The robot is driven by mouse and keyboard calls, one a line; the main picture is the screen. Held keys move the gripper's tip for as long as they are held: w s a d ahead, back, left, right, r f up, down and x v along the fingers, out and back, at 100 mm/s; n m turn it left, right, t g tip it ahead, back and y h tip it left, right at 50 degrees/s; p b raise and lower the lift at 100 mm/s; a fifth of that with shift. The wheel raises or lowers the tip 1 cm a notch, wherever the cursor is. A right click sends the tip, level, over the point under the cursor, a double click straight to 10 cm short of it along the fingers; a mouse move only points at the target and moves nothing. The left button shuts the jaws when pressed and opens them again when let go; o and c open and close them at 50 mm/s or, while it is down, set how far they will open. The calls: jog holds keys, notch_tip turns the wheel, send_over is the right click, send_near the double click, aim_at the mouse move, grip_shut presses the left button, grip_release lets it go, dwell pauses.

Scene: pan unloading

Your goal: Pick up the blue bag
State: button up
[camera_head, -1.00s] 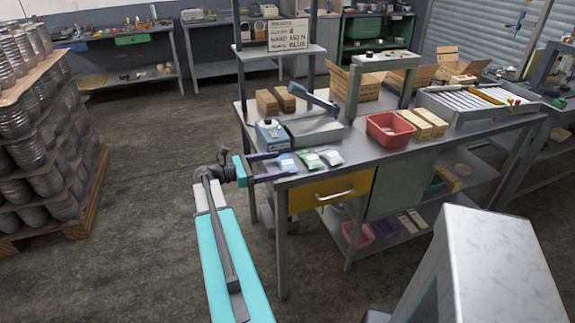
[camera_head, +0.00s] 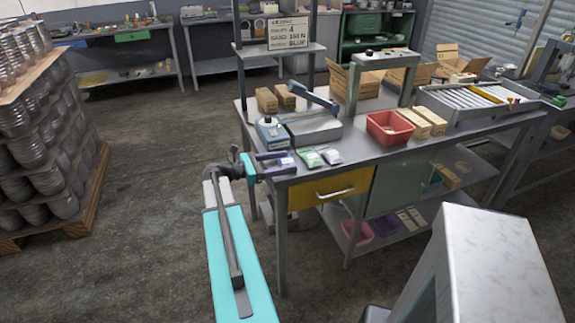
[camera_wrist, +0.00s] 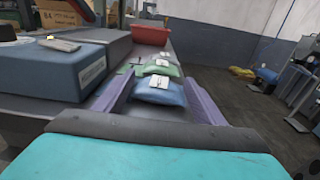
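The blue bag (camera_wrist: 160,96) with a white label lies on the grey workbench (camera_head: 372,155) near its left front corner. In the head view the blue bag (camera_head: 284,163) is partly hidden by my gripper (camera_head: 291,162). In the wrist view my gripper (camera_wrist: 160,89) has its two purple fingers apart, one on each side of the blue bag. It is open; I cannot tell whether the fingers touch the bag.
A blue machine (camera_head: 271,131) with a lever stands close to the left of the bags in the wrist view. A red bin (camera_head: 389,128) and cardboard blocks (camera_head: 430,122) stand farther along the bench. A yellow drawer (camera_head: 330,187) is below the bench top.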

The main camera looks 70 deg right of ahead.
aim_at(283, 162)
jog(key=c, duration=0.7)
jog(key=shift+r, duration=0.15)
jog(key=shift+r+b, duration=0.45)
jog(key=shift+r, duration=1.1)
jog(key=s+a, duration=0.2)
jog(key=s, duration=0.2)
jog(key=s+a+r, duration=0.1)
jog(key=s+a, duration=0.1)
jog(key=s, duration=0.2)
jog(key=s+a+r, duration=0.1)
jog(key=s+a, duration=0.1)
jog(key=s, duration=0.2)
jog(key=shift+s+a+b, duration=0.2)
jog(key=shift+b, duration=0.15)
jog(key=shift+s+p, duration=0.1)
jog(key=shift+p, duration=0.25)
